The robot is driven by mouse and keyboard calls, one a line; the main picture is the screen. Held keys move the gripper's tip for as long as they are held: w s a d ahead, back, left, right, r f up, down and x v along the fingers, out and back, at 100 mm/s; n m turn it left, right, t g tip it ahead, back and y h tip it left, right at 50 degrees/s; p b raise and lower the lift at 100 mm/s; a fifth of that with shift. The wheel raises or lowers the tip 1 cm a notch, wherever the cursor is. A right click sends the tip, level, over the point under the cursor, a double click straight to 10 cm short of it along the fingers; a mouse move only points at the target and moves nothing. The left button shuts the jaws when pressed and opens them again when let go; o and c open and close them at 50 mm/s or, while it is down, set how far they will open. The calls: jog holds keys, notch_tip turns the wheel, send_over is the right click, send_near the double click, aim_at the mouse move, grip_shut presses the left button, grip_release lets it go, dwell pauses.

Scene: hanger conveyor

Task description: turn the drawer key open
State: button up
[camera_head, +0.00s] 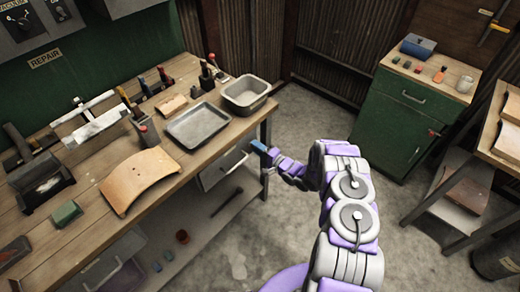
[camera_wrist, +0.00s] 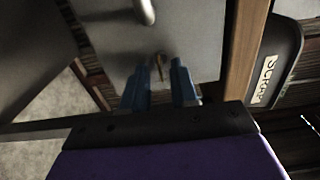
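A small brass-coloured key (camera_wrist: 158,64) stands in the pale grey drawer front (camera_wrist: 195,35) in the wrist view. The drawer front also shows under the workbench in the head view (camera_head: 212,174), with its bar handle (camera_head: 238,161). The handle's end (camera_wrist: 145,10) is above the key in the wrist view. My gripper (camera_wrist: 160,74) has two blue fingers, spread apart, with the key in line with the gap between their tips. I cannot tell whether either finger touches it. In the head view my gripper (camera_head: 261,147) is beside the bench's right edge; the key is hidden there.
The bench (camera_head: 85,175) holds a metal tray (camera_head: 198,125), a grey bin (camera_head: 246,95) and several tools above the drawer. A green cabinet (camera_head: 395,125) stands at right; the floor between is clear.

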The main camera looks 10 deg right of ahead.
jog(key=p+v, duration=0.2)
jog(key=v, duration=1.5)
jog(key=shift+s+d, duration=0.15)
jog(key=w+d+r+n+g+h, duration=0.4)
jog(key=w+d+r+n+h, duration=0.1)
jog(key=w+d+r+h, duration=0.25)
jog(key=s+d+r+n+g+h, duration=0.1)
jog(key=s+r+g+h, duration=0.15)
jog(key=r, duration=0.55)
jog(key=s+d+r+g+h, duration=0.1)
jog(key=s+d+r+h, duration=0.15)
jog(key=r, duration=0.45)
jog(key=s+a+r+g, duration=0.1)
jog(key=s+a+r, duration=0.2)
jog(key=s, duration=0.2)
jog(key=s+a+r+n+g+h, duration=0.1)
jog(key=s+a+r+g, duration=0.1)
jog(key=s+r, duration=0.25)
jog(key=s+a+r+g, duration=0.1)
jog(key=s+a+r, duration=0.15)
jog(key=s, duration=0.35)
jog(key=s+a+r+n+g+y, duration=0.1)
jog(key=s+a+r+n+g, duration=0.1)
jog(key=s+a, duration=0.5)
jog(key=s+a+r+n+g+y, duration=0.2)
jog(key=s+a, duration=0.5)
jog(key=s, duration=1.2)
jog(key=shift+a+r+g, duration=0.3)
jog(key=shift+r+g, duration=0.15)
jog(key=shift+r, duration=0.15)
